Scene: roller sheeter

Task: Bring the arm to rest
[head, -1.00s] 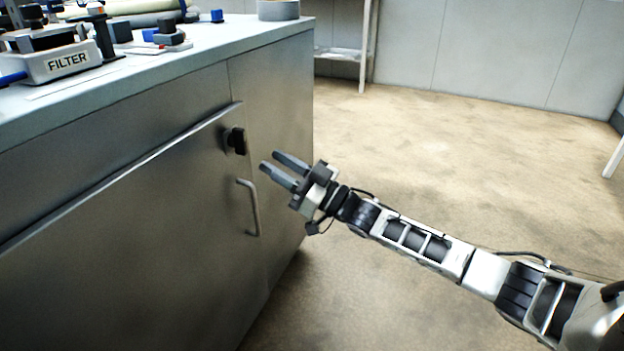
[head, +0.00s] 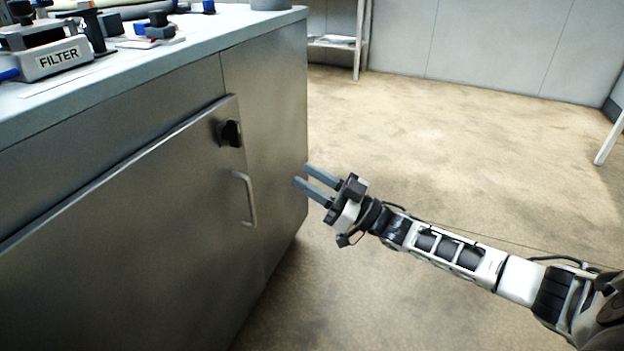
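My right arm reaches in from the lower right. Its gripper (head: 302,175) is open and empty, with a gap between the two grey fingers. The fingertips point left toward the metal cabinet (head: 280,110) and overlap its right edge in the picture; I see no contact. A black knob (head: 229,133) sits on the cabinet front, and a bar handle (head: 245,199) is below it, both to the left of the gripper. My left gripper is not in view.
The cabinet top holds a grey box marked FILTER (head: 58,59), a small blue block (head: 208,7) and other small parts. A shelf rack (head: 335,42) stands at the back. The tan floor (head: 450,130) right of the cabinet is clear.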

